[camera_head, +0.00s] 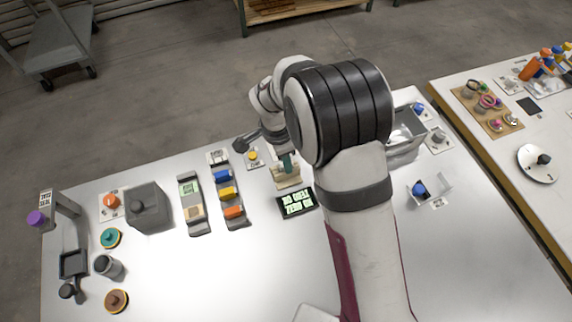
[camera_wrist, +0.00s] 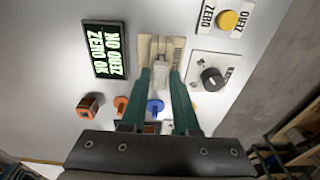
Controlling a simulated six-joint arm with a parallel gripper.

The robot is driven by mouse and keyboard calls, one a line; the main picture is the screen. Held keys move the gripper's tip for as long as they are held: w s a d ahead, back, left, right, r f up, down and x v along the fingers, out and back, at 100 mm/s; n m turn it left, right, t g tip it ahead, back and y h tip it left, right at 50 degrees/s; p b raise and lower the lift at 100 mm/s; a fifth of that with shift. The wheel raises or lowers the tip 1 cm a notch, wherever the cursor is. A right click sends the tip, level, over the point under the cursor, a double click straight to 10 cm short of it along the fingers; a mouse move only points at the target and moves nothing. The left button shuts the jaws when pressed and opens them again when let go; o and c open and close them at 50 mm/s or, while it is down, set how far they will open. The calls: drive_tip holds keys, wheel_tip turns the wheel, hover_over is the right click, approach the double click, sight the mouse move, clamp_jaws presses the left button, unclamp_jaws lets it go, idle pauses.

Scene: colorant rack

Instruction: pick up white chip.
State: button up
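A small white piece, seemingly the white chip (camera_wrist: 160,75), stands on a beige stand (camera_wrist: 153,45) in the wrist view. The stand also shows in the head view (camera_head: 286,182), just below my gripper (camera_head: 287,163). My gripper's two green fingers (camera_wrist: 160,78) point at the stand, one on each side of the white piece. The fingers are apart and seem to leave narrow gaps beside it. In the head view the white piece is not distinct, and my arm covers the table right of the stand.
A black display (camera_head: 297,202) with green text lies beside the stand. A rack (camera_head: 236,222) with blue, yellow and orange blocks is to its left, then a second rack (camera_head: 200,231). A grey box (camera_head: 148,208) stands further left. The table's front middle is clear.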

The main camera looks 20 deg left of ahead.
clamp_jaws()
